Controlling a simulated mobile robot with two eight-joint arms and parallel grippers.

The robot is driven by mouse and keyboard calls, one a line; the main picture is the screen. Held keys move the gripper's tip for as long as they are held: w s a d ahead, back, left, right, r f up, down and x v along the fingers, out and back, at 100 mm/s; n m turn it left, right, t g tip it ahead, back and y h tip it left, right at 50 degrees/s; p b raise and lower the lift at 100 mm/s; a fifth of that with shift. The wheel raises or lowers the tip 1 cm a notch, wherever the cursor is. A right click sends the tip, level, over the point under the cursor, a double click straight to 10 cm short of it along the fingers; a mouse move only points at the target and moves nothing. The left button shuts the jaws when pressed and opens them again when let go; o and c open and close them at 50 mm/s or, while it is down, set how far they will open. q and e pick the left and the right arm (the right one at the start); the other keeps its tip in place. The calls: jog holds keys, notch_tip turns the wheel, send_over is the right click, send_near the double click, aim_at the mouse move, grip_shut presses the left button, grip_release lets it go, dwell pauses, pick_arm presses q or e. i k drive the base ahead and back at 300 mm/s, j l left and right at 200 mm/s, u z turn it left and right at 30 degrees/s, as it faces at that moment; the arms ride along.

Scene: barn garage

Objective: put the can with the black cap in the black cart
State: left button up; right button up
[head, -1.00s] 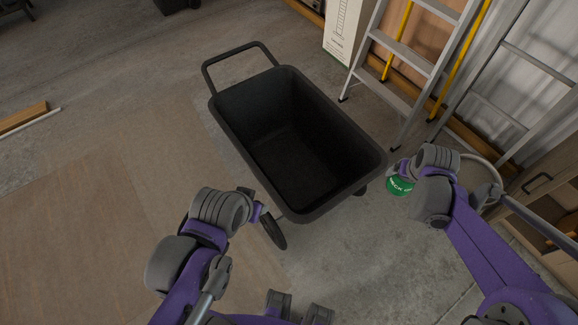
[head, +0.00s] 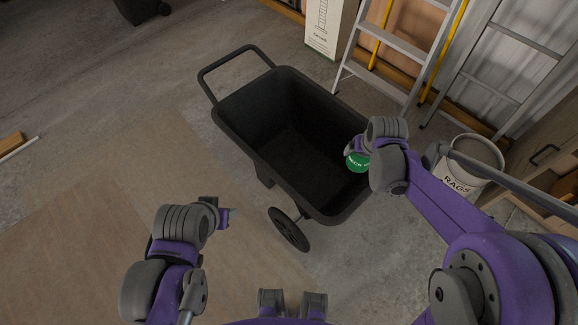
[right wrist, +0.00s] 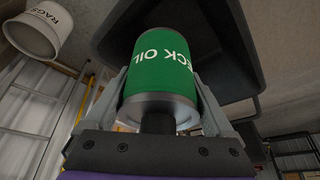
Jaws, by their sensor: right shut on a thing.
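The green can (head: 358,163), with "ECK OIL" readable in white, is in my right gripper (head: 354,148). In the right wrist view the can (right wrist: 162,62) sits between the two fingers of the right gripper (right wrist: 160,90), its dark cap end toward the palm. In the head view the can overlaps the right side of the black cart's (head: 252,143) opening, near the rim; its exact height is unclear. The cart's dark tub also shows behind the can in the right wrist view. My left gripper (head: 217,212) is left of the cart, apart from it; its fingers are unclear.
A white "RAGS" bucket (head: 470,163) stands on the floor right of the cart. A stepladder (head: 392,45) and a white box (head: 325,30) stand behind it. A wooden cabinet (head: 545,150) is at the right edge.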

aim_at(302, 168)
jog(key=i+j+u, duration=0.1)
jog(key=i+j, duration=0.25)
jog(key=i+j+u, duration=0.1)
jog(key=i+j, duration=0.25)
jog(key=j, duration=0.2)
